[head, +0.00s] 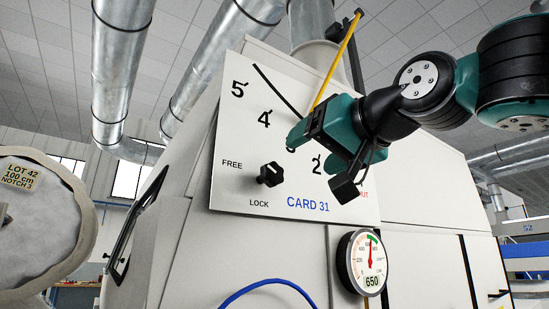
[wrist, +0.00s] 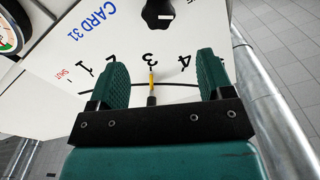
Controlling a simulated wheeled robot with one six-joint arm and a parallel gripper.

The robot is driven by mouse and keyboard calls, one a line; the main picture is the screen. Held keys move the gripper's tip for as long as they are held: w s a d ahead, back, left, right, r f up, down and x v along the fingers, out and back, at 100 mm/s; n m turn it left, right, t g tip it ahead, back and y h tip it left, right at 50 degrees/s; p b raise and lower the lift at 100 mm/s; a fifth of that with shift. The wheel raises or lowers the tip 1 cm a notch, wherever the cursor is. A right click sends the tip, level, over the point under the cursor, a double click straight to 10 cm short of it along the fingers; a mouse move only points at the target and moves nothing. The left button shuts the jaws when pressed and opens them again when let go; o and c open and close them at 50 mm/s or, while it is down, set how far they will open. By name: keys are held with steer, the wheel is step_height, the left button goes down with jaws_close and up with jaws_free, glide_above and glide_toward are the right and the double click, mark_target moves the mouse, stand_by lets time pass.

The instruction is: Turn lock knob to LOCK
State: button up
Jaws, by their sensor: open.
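The lock knob (head: 270,174) is black and lobed. It sits on the white panel (head: 240,200) between the words FREE, at its upper left, and LOCK, below it. Which word it points to is hard to read. It also shows at the top of the wrist view (wrist: 158,14). My gripper (head: 318,160) is open, to the right of the knob and apart from it, over the 3 and 2 marks. In the wrist view my gripper (wrist: 163,65) has nothing clamped. A yellow pointer (wrist: 151,80) shows between its fingers, at the 3.
The yellow rod (head: 335,65) slants down from above behind my gripper. A black arc runs across the panel's numbers. A dial gauge (head: 362,262) is at the panel's lower right, and a blue hose (head: 265,284) is below.

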mark_target(277, 170)
steer(key=p+x, duration=0.4)
steer(key=x, duration=0.7)
steer(key=shift+s, duration=0.1)
steer(key=shift+w+a+f, duration=0.2)
steer(key=shift+w+a, duration=0.2)
steer(key=shift+w, duration=0.25)
steer(key=shift+c, duration=0.5)
